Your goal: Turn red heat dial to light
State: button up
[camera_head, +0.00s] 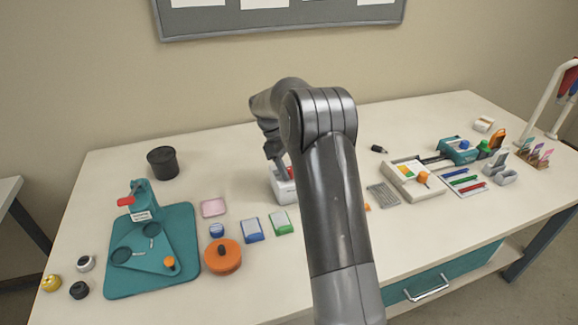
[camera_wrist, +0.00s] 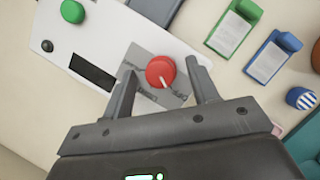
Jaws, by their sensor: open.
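The red heat dial (camera_wrist: 161,72) sits on top of the white laminator (camera_wrist: 95,30), on a grey label patch, with a white pointer line toward the lower right of the wrist view. The label print is too small to read. My gripper (camera_wrist: 160,82) is open, with one finger on each side of the dial; I cannot tell whether either touches it. In the head view the white laminator (camera_head: 281,190) and the red dial (camera_head: 290,172) are partly hidden behind my arm, and my gripper (camera_head: 275,158) is just above them.
On the laminator are a green knob (camera_wrist: 72,11), a small black knob (camera_wrist: 47,46) and a dark slot (camera_wrist: 93,71). Green (camera_head: 281,222) and blue (camera_head: 252,230) card boxes and an orange round container (camera_head: 221,256) stand to its left. A teal mat (camera_head: 120,284) lies further left.

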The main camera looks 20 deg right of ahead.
jog(key=shift+c, duration=0.3)
jog(key=c, duration=0.9)
jog(key=shift+m, duration=0.3)
jog(key=m+y, duration=0.1)
jog(key=m, duration=0.1)
jog(key=m+g+y, duration=0.1)
jog(key=m, duration=0.2)
jog(key=shift+w+d, duration=0.1)
jog(key=shift+d, duration=0.05)
jog(key=m+y, duration=0.1)
jog(key=m, duration=0.2)
jog(key=m+y, duration=0.1)
jog(key=m, duration=0.2)
jog(key=shift+d, duration=0.1)
jog(key=o, duration=1)
jog(key=shift+c, duration=0.2)
